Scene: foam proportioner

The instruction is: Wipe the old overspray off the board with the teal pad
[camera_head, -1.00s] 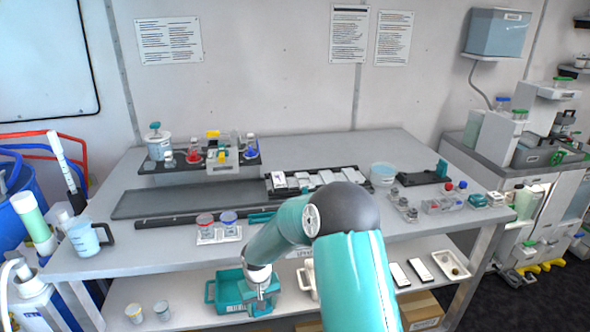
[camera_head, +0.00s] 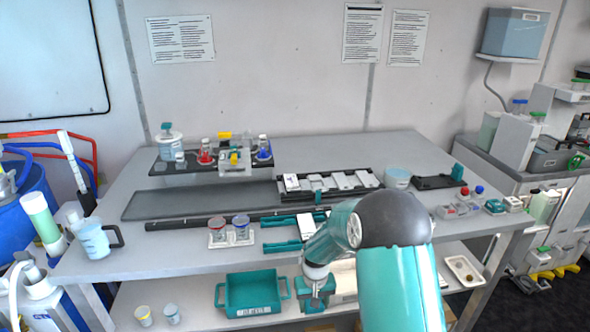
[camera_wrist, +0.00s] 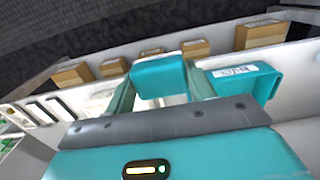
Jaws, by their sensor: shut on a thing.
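My gripper (camera_head: 318,294) is low at the front of the bench, just right of the teal bin (camera_head: 252,307) on the lower shelf. In the wrist view my gripper (camera_wrist: 160,92) is shut on the teal pad (camera_wrist: 158,74), a block between its two fingers. The teal bin (camera_wrist: 252,72), with a white label, is beside it there. A small white board (camera_head: 306,224) lies on the bench top between teal holders (camera_head: 282,247), partly hidden by my arm. I cannot make out overspray on it.
Two lidded cups (camera_head: 229,232) stand left of the holders. A long dark grey mat (camera_head: 195,202) and a rack of white plates (camera_head: 330,184) lie behind. A clear pitcher (camera_head: 93,240) stands at the left front edge. The front left bench top is mostly clear.

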